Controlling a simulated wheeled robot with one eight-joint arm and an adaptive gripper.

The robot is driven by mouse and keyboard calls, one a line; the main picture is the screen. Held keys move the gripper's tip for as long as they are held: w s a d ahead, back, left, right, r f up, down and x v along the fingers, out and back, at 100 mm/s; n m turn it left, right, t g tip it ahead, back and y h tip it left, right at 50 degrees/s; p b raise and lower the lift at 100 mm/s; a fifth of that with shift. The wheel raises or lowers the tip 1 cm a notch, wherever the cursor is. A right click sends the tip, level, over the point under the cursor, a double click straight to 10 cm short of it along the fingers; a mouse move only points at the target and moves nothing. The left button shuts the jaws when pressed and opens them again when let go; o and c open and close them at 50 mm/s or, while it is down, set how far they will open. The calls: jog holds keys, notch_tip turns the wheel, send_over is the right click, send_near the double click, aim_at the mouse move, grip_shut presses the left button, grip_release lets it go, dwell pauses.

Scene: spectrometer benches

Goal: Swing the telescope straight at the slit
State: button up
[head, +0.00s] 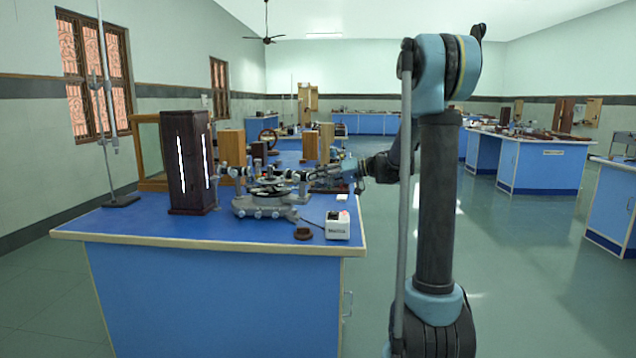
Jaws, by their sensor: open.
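A grey spectrometer (264,210) with a round base stands on the near blue bench. A tall dark brown box (190,165) with bright vertical slits stands just left of it. A short tube (231,171) on the spectrometer's left side points towards this box. Another tube, probably the telescope (289,175), is on the right side, partly hidden by the instrument's parts. My arm reaches in from the right. My gripper (316,178) is open at the right side of the spectrometer, close to this tube. I cannot tell whether it touches the tube.
A small white box (337,225) with a cable and a small brown disc (303,234) lie near the bench's front right. A metal stand (108,120) is at the left. Wooden boxes (232,148) stand behind. The floor right of the bench is clear.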

jog(key=shift+w+a+f, duration=0.1)
jog(key=shift+a+f, duration=0.05)
jog(key=shift+a, duration=0.45)
grip_shut()
jog(key=shift+a, duration=0.15)
